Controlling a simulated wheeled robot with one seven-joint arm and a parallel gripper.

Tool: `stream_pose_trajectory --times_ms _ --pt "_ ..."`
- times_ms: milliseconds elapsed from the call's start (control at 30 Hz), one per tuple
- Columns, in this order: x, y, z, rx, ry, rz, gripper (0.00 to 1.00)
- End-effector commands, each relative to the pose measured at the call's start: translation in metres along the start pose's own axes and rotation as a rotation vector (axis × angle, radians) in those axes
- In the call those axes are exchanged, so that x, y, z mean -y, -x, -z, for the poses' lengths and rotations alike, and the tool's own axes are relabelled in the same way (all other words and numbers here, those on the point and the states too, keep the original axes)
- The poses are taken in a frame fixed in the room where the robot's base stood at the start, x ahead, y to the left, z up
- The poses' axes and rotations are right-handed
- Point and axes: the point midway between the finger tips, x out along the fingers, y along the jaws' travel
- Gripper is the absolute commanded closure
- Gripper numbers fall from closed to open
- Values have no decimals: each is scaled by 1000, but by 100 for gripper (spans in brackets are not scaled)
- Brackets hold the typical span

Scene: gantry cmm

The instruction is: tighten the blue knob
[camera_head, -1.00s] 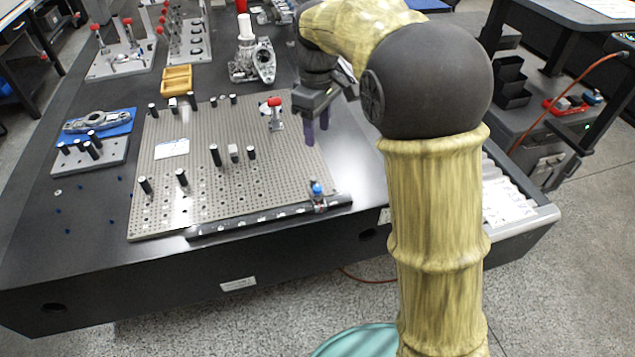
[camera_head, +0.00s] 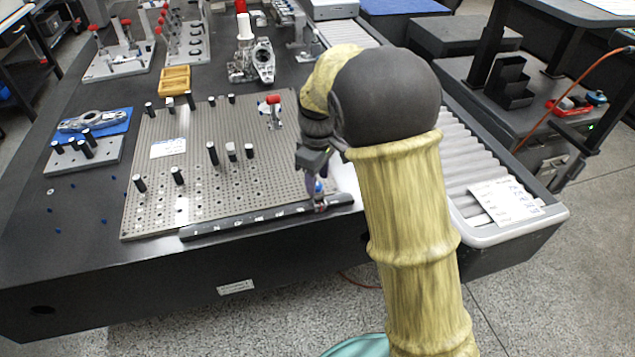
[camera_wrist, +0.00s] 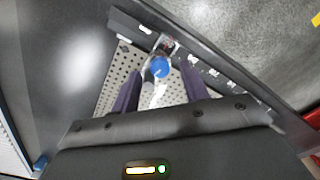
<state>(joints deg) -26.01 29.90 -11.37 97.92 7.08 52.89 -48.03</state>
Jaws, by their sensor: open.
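The blue knob (camera_head: 318,187) sits on a small metal fitting near the right end of the dark rail (camera_head: 260,218) at the front edge of the perforated plate (camera_head: 200,200). In the wrist view the blue knob (camera_wrist: 160,67) is just beyond the fingertips, roughly centred between them, with a bright metal part next to it. My gripper (camera_head: 311,185) points down at the knob in the head view and partly overlaps it. In the wrist view my gripper's two purple fingers (camera_wrist: 164,82) are spread apart with nothing clamped between them. Whether a finger touches the knob cannot be told.
Several black posts (camera_head: 212,153) stand on the plate. A red-topped clamp (camera_head: 272,108) is at the plate's far right corner. A roller conveyor (camera_head: 470,165) runs along the right. A blue pad with a metal part (camera_head: 95,122) lies at left.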

Motion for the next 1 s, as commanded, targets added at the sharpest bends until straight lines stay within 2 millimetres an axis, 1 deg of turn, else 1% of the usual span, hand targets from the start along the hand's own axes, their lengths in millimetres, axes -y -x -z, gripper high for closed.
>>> stream_pose_trajectory --times_ms 33,100,400,467,500,633,667,1000 --pt "0 -7 0 2 0 1 55" --pt "0 -11 0 1 -1 0 55" --pt "0 -13 0 0 -1 0 55" --pt "0 -12 0 0 -1 0 65" --pt "0 -12 0 0 -1 0 73" --pt "0 -12 0 0 -1 0 98" --pt "0 -12 0 0 -1 -1 100" --pt "0 -10 0 0 -32 0 100"
